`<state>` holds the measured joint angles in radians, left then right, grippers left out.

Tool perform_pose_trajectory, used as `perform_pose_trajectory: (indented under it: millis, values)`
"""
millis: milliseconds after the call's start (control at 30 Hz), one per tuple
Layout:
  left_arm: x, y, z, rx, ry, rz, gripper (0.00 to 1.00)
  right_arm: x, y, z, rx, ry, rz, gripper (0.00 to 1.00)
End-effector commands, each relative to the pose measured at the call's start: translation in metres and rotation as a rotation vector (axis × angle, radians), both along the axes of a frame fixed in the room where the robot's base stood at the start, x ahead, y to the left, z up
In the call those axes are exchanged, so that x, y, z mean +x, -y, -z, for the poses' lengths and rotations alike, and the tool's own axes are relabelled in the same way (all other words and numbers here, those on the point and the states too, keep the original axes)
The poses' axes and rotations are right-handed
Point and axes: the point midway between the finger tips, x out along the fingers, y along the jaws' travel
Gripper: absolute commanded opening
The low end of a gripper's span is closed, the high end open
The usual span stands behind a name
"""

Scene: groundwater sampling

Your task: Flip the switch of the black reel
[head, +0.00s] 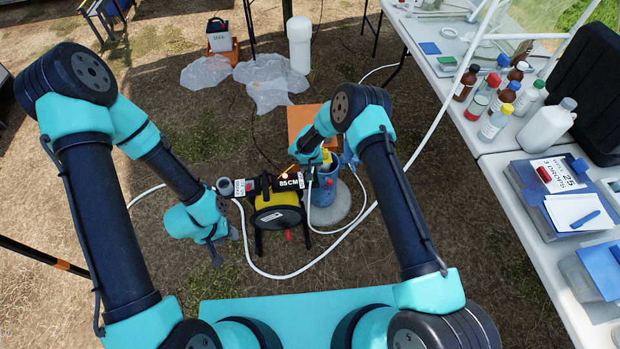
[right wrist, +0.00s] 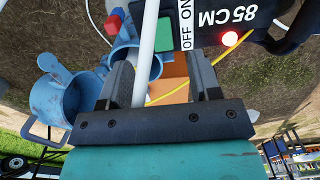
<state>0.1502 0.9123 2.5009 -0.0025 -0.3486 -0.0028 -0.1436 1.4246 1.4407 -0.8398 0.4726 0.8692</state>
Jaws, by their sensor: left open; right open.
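The black reel (head: 277,213) stands on the ground in the middle of the head view, with a yellow drum and a black top box reading 85 CM. In the right wrist view, its box (right wrist: 222,14) shows an OFF ON label (right wrist: 187,25) and a glowing red light (right wrist: 229,39). The switch lever itself is not clearly visible. My right gripper (right wrist: 160,62) is open close to the label, with a white tube (right wrist: 146,50) running between its fingers in the picture; contact cannot be told. My left gripper (head: 216,256) is open, left of the reel, pointing down.
A blue bucket (head: 324,188) stands right of the reel, near my right gripper. A white hose (head: 283,276) loops on the ground around the reel. A white table (head: 493,141) with bottles stands at the right. Plastic sheets (head: 268,84) lie behind.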

Motion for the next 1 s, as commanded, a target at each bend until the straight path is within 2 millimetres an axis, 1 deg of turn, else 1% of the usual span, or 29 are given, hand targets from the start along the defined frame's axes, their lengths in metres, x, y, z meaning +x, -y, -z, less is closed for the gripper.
perform_pose_trajectory:
  millis: [33, 300, 500, 667, 900, 1000]
  values:
    - [0.000, 0.000, 0.000, 0.000, 0.000, 0.000, 0.43, -0.001, 0.000, 0.010, 0.000, -0.001, 0.000, 0.57]
    - [0.000, 0.000, 0.000, 0.000, 0.000, 0.000, 0.43, -0.001, 0.000, 0.054, 0.000, -0.001, 0.001, 0.57]
    - [0.000, 0.000, 0.000, 0.000, 0.000, 0.000, 0.43, 0.000, 0.000, 0.076, 0.000, 0.000, 0.000, 0.57]
    - [0.000, 0.000, 0.000, 0.000, 0.000, 0.000, 0.43, 0.000, 0.000, 0.082, 0.000, 0.000, 0.001, 0.57]
    - [0.000, 0.000, 0.000, 0.000, 0.000, 0.000, 0.43, 0.000, 0.000, 0.082, 0.000, 0.000, 0.000, 0.57]
    - [0.000, 0.000, 0.000, 0.000, 0.000, 0.000, 0.43, 0.000, 0.000, 0.082, 0.000, 0.000, 0.000, 0.49]
